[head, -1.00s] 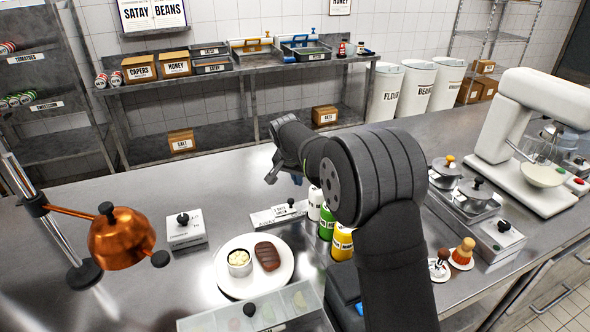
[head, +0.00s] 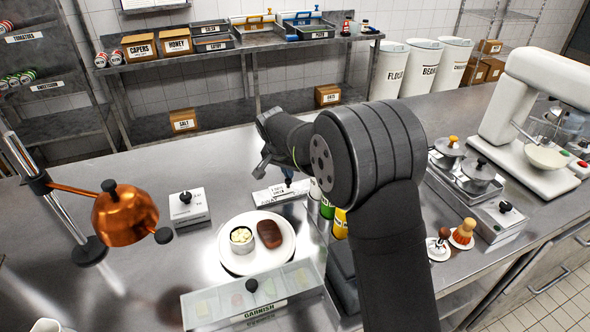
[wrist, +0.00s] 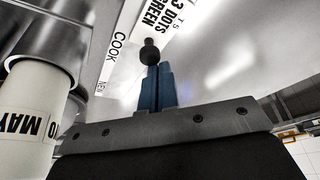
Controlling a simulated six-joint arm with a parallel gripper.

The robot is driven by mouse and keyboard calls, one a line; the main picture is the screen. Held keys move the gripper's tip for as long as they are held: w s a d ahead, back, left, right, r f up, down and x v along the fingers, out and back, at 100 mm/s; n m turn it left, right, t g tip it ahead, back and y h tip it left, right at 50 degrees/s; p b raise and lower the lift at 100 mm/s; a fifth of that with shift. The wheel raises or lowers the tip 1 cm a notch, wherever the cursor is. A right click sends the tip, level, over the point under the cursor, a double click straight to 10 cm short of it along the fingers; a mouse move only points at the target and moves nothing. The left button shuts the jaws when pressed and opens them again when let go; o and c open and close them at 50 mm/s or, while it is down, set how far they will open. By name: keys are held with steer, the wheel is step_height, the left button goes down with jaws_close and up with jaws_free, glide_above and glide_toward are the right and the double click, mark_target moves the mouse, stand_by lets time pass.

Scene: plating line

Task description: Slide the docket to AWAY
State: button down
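The docket (wrist: 164,28) is a white slip printed "3 DOTS GREEN" in the wrist view, with a black knob (wrist: 150,52) at its near end. It lies on a pale strip (wrist: 112,48) marked COOK and NEW; I cannot read an AWAY mark. In the head view the docket board (head: 272,195) lies on the steel counter behind the plate. My gripper (wrist: 159,68) has its blue fingers close together, tips right at the knob. The knob shows beyond the tips, not between them; I cannot tell whether they touch. In the head view my gripper (head: 288,180) is over the board's right part.
A white bottle (wrist: 35,115) stands close left of my gripper in the wrist view. Green (head: 327,208) and yellow (head: 340,224) bottles stand beside my arm. A plate (head: 232,263) with food, a garnish box (head: 210,303) and a small knobbed box (head: 189,207) are nearby.

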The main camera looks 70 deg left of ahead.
mark_target(273, 188)
steer(key=s, duration=0.4)
steer(key=shift+s, duration=0.4)
steer(key=w+a, duration=0.1)
steer(key=w+a+r, duration=0.1)
steer(key=a, duration=0.1)
steer(key=shift+w+r, duration=0.2)
steer(key=shift+w, duration=0.2)
steer(key=v, duration=0.9)
steer(key=shift+d, duration=0.25)
steer(key=shift+s, duration=0.1)
